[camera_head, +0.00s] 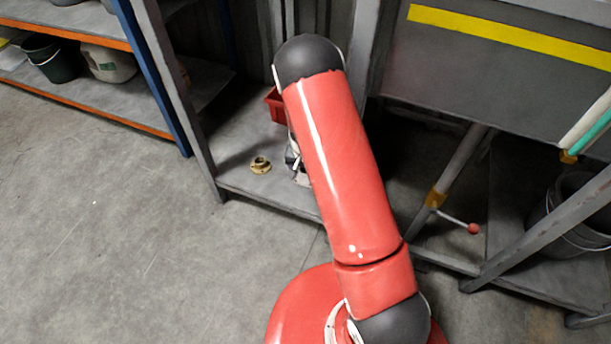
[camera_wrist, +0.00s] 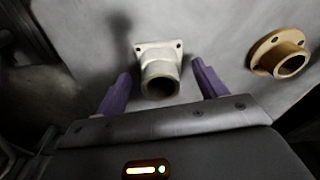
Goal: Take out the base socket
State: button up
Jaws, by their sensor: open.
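A pale grey socket (camera_wrist: 160,58) with a square flange and a round tube sits on the grey shelf surface in the wrist view. A brass socket (camera_wrist: 270,52) with a round flange sits to its right, and it also shows on the low shelf in the head view (camera_head: 260,165). I cannot tell for certain which one is the base socket. My gripper (camera_wrist: 161,68) is open, its two purple fingers on either side of the pale socket's tube. I cannot tell whether they touch it. In the head view my red arm hides most of this spot.
The low shelf (camera_head: 235,172) has a grey upright post at its left. A red bin (camera_head: 275,104) stands behind my arm. A shelf rack (camera_head: 95,105) with a dark bucket (camera_head: 50,58) is at the left. A red-knobbed lever (camera_head: 473,228) is at the right. The floor at the left is clear.

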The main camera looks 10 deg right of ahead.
jog(key=shift+f, duration=0.45)
jog(key=c, duration=1.2)
jog(key=shift+r, duration=0.1)
jog(key=shift+c, duration=0.2)
notch_tip(320, 180, up, 20)
jog(key=p, duration=0.3)
